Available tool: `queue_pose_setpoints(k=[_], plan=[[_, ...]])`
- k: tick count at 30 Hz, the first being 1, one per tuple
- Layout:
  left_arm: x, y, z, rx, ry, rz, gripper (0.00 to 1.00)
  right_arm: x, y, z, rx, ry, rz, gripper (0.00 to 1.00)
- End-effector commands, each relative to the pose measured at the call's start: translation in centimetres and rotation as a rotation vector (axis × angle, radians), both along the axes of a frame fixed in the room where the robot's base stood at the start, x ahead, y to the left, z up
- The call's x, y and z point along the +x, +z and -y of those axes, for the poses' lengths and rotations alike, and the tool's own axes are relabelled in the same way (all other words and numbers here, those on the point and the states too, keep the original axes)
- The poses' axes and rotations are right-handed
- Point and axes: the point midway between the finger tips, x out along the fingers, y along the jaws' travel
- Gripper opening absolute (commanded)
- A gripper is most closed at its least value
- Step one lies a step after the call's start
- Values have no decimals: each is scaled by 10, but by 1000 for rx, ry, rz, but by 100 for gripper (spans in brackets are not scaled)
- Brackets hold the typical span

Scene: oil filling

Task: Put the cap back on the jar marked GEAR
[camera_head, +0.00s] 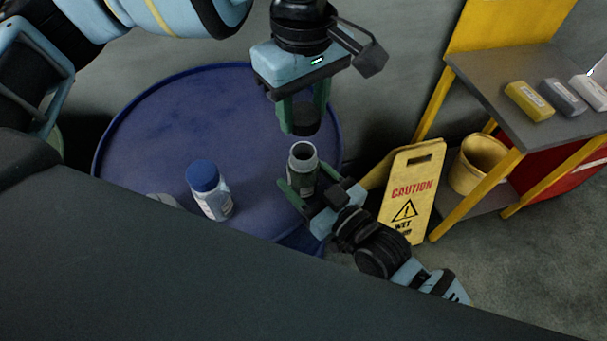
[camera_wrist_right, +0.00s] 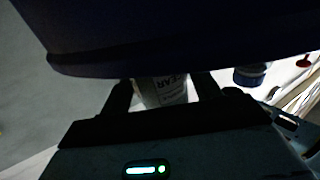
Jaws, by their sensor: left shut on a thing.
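The open jar (camera_head: 302,161) has a pale round mouth facing up and stands out over the right part of the blue drum. In the right wrist view its label reads GEAR on the jar (camera_wrist_right: 163,90). My right gripper (camera_head: 309,191) has its fingers on both sides of the jar and seems to touch it; the fingers also flank it in the right wrist view (camera_wrist_right: 165,92). My left gripper (camera_head: 303,108) is above the jar, shut on a dark cap (camera_head: 304,122). The cap is apart from the jar's mouth, roughly above it. Whether the jar's base touches the drum is hidden.
A white jar with a blue cap (camera_head: 209,190) stands on the blue drum (camera_head: 165,125), left of the GEAR jar. A yellow caution sign (camera_head: 410,192), a bucket (camera_head: 478,165) and a shelf stand (camera_head: 500,85) with small boxes are at the right. The drum's far left is clear.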

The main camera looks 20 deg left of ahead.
Motion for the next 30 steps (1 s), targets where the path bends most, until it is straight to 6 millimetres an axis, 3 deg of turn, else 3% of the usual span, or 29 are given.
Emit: queue_pose_setpoints(k=[1,12,24,30], plan=[[0,0,0,0,0,0,22,0,0,0,0,0,0,56],[0,0,0,0,0,0,22,0,0,0,0,0,0,10],[0,-43,0,1,0,-3,22,0,0,0,0,0,0,10],[0,-51,0,1,-1,1,22,0,0,0,0,0,0,10]])
